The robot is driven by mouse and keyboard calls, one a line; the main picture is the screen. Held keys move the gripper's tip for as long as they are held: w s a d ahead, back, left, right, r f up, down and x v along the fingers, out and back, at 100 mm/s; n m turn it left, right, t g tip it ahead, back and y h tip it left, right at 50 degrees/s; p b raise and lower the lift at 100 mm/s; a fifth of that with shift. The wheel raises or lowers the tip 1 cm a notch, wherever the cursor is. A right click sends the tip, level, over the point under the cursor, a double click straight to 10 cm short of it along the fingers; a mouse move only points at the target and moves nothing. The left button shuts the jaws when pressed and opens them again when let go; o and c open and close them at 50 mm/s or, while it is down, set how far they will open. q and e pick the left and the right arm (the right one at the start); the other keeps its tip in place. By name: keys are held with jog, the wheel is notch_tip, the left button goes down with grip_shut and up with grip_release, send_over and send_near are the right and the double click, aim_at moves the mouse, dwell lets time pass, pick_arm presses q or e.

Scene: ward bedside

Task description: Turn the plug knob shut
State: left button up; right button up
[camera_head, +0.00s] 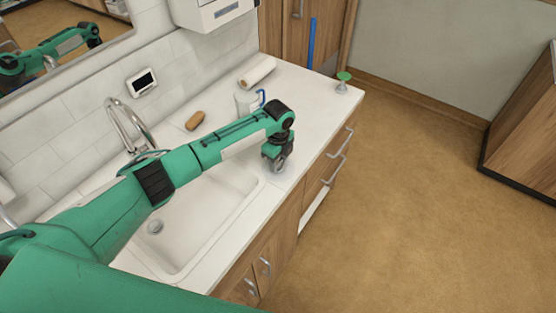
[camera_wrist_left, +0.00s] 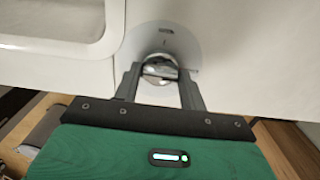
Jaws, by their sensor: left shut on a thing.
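The plug knob (camera_wrist_left: 160,66) is a round silver knob with a raised bar across it. It sits on a pale round plate with small dark marks on the white counter, beside the sink. My left gripper (camera_wrist_left: 160,75) is shut on the knob, one finger on each side. In the head view my left gripper (camera_head: 277,163) points down at the counter by the sink's right end and mostly hides the knob. The white sink (camera_head: 205,215) has a round drain (camera_head: 155,227) in its floor. My right gripper is not in view.
A curved tap (camera_head: 130,125) stands behind the sink. A brown sponge (camera_head: 195,120), a white jug (camera_head: 246,103) with a blue handle, a paper roll (camera_head: 257,72) and a green-topped item (camera_head: 343,81) stand on the counter.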

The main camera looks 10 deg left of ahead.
aim_at(278, 162)
pick_arm(q)
jog(key=shift+w+r, duration=0.1)
jog(key=o, duration=1)
jog(key=shift+r, duration=0.25)
notch_tip(278, 162, up, 13)
jog(key=b, duration=0.4)
jog(key=shift+r, duration=0.1)
